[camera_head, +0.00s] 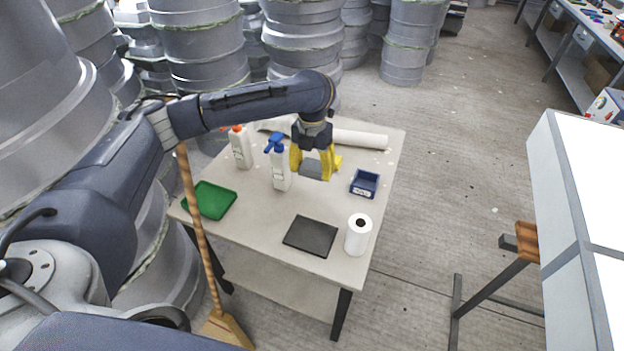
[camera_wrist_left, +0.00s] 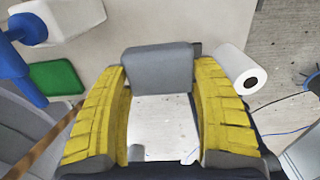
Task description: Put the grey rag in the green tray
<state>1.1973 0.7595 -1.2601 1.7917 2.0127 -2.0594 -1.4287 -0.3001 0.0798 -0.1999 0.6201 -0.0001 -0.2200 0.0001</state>
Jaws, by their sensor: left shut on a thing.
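My left gripper (camera_head: 314,166) is shut on the grey rag (camera_head: 311,168) and holds it above the back middle of the table. In the left wrist view the grey rag (camera_wrist_left: 158,68) is a block-like grey piece between the yellow fingers of my left gripper (camera_wrist_left: 158,90). The green tray (camera_head: 209,201) lies at the table's left side, apart from the gripper and with nothing seen in it. It also shows in the left wrist view (camera_wrist_left: 56,78) at the left. My right gripper is in neither view.
A spray bottle with a blue head (camera_head: 280,170) and a white bottle with an orange cap (camera_head: 240,148) stand between gripper and tray. A broom (camera_head: 193,200) leans at the left edge.

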